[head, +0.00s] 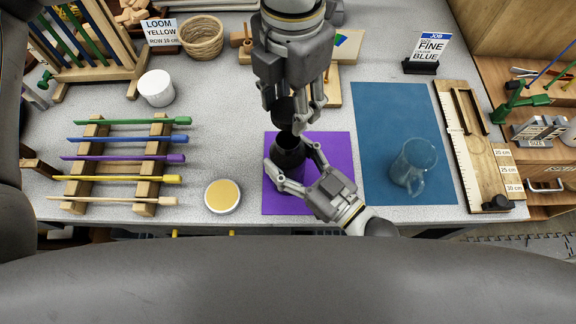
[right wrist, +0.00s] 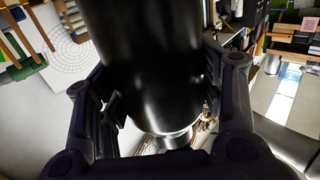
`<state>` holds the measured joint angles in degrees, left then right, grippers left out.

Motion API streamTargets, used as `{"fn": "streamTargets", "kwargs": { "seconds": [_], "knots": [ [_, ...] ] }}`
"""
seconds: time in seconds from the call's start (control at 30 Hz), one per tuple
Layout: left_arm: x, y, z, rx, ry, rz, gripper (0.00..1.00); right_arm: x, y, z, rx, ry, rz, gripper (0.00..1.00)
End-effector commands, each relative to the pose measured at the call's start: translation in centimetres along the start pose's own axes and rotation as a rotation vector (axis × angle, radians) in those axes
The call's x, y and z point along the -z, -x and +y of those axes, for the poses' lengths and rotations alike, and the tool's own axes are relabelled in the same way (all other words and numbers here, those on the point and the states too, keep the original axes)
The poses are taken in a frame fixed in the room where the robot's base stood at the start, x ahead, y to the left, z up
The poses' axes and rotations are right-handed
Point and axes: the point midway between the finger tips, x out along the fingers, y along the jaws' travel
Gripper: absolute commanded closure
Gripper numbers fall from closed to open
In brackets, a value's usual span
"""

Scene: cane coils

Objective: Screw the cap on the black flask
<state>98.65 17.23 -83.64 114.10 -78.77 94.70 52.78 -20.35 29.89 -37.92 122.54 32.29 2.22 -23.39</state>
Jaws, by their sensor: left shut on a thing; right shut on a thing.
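The black flask (head: 287,158) stands on the purple mat (head: 335,145) with its dark mouth facing up. My right gripper (head: 291,168) is shut around its body. In the right wrist view the flask's glossy black side (right wrist: 145,60) fills the space between the fingers, with a silvery band at its end. My left gripper (head: 295,118) comes down from the top of the head view, shut on the black cap (head: 283,110). The cap appears just above the flask's mouth and apart from it. The left fingers partly hide the cap.
A blue mat (head: 385,120) with a clear glass jug (head: 411,168) lies to the right. A round yellow-topped tin (head: 222,195) is left of the purple mat. A wooden rack (head: 145,190) with coloured rods and a white cup (head: 156,88) stand farther left.

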Motion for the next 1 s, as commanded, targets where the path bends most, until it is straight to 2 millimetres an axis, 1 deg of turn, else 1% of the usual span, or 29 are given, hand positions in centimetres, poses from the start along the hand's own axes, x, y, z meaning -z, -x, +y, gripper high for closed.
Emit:
{"fn": "streamTargets", "kwargs": {
  "seconds": [0.03, 0.1, 0.17, 0.23, 0.43, 0.57, 1.0],
  "knots": [
    [0.0, 0.0, 0.0, 0.000, 0.000, 0.000, 0.65, 0.0, 0.0, 0.0, 0.000, 0.000, 0.000, 0.73],
    [0.0, 0.0, 0.0, 0.000, 0.000, 0.000, 0.65, 0.0, 0.0, 0.0, 0.000, 0.000, 0.000, 0.82],
    [0.0, -0.1, 0.0, 0.000, 0.000, 0.001, 0.65, 0.0, 0.0, 0.0, 0.000, 0.000, 0.000, 0.82],
    [0.0, -0.7, 0.0, 0.001, 0.000, 0.003, 0.65, 0.0, 0.0, 0.0, 0.000, 0.000, 0.000, 0.82],
    [0.1, -3.7, 0.0, 0.002, 0.000, 0.005, 0.65, 0.0, 0.0, 0.0, 0.000, 0.000, 0.000, 0.82],
    [0.0, -4.9, 0.0, 0.001, 0.000, 0.003, 0.65, 0.0, 0.0, 0.0, 0.000, 0.000, 0.000, 0.82],
    [0.0, -5.0, 0.0, 0.000, 0.000, 0.001, 0.65, 0.0, 0.0, 0.0, 0.000, 0.000, 0.000, 0.82]
  ]
}}
